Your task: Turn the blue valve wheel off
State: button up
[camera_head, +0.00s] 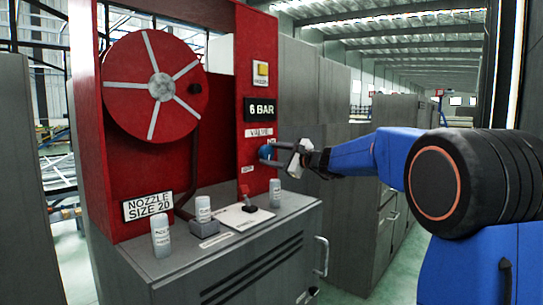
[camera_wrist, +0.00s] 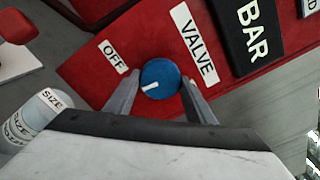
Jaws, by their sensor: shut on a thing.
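The blue valve wheel (camera_wrist: 160,76) is a round blue knob with a white pointer mark on the red panel. It also shows in the head view (camera_head: 265,152), beside my gripper. In the wrist view the mark points to the lower left of the knob. The "VALVE" label (camera_wrist: 194,45) is to the knob's upper right, and the "OFF" label (camera_wrist: 114,57) is to its left. My gripper (camera_wrist: 160,92) has one finger on each side of the knob and is shut on it. It also shows in the head view (camera_head: 286,157).
A grey cabinet (camera_head: 230,265) stands below the red panel. On its top are several labelled pale canisters (camera_head: 161,236) and a small red-topped lever (camera_head: 247,189). A "6 BAR" display (camera_head: 262,109) is above the valve. A red hose reel (camera_head: 130,100) is at the left.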

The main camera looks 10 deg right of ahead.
jog(key=m, duration=0.4)
jog(key=shift+f+m, duration=0.15)
jog(key=shift+m, duration=2.05)
jog(key=o, duration=1)
jog(key=shift+o, duration=0.2)
jog(key=shift+s+d, duration=0.35)
jog(key=shift+s, duration=0.15)
jog(key=v, duration=1.6)
jog(key=shift+s, duration=0.15)
